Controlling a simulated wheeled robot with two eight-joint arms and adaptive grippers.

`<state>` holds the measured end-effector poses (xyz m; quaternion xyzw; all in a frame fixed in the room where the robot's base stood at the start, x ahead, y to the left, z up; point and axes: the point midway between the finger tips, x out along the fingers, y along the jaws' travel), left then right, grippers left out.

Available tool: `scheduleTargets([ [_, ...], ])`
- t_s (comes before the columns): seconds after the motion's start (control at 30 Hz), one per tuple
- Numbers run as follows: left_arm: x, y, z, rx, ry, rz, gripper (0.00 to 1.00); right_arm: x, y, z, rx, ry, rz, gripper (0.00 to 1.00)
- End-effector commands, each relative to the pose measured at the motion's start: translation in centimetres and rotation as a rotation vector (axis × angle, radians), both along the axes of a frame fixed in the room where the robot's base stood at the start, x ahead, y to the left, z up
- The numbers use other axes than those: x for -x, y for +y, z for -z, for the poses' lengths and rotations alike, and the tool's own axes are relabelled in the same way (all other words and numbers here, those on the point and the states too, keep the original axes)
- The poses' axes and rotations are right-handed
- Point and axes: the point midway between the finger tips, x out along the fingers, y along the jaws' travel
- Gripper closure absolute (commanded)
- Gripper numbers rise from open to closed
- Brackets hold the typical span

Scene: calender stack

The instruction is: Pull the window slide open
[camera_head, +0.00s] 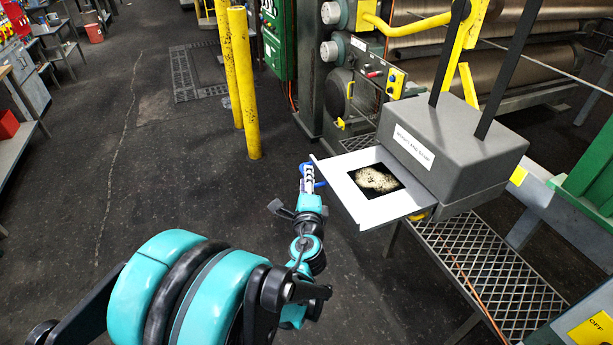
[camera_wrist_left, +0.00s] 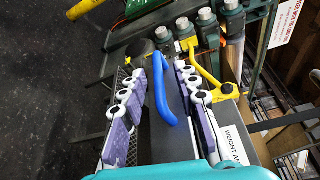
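The window slide (camera_head: 343,182) is a white plate sticking out from the left side of the grey box (camera_head: 455,145) in the head view. A black square window (camera_head: 376,181) with a speckled cream patch shows on it. A blue handle (camera_head: 320,184) is at the slide's left edge, partly hidden by my left gripper (camera_head: 309,178). In the left wrist view the blue handle (camera_wrist_left: 160,90) lies between the two fingers of my left gripper (camera_wrist_left: 160,72). The fingers are apart, with gaps visible beside the handle. My right gripper is out of view.
The grey box carries a white label and two black straps. A mesh metal step (camera_head: 490,270) lies below it. Yellow posts (camera_head: 240,80) stand behind and left of the slide. Rollers and a control panel are behind. The dark floor to the left is mostly clear.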

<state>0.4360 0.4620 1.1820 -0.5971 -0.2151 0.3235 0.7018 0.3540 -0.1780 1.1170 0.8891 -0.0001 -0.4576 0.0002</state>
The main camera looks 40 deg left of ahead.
Motion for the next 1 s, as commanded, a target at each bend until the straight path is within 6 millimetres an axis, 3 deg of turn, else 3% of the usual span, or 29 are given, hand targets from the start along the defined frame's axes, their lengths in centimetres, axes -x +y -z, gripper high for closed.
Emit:
scheduleTargets([
  [0.33,3.4,-3.5,-0.4,-0.001,0.0,0.002,0.69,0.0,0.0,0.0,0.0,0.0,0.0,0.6],
  [1.0,4.0,-4.0,-0.5,-0.001,-0.001,0.0,0.69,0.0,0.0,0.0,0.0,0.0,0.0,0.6],
])
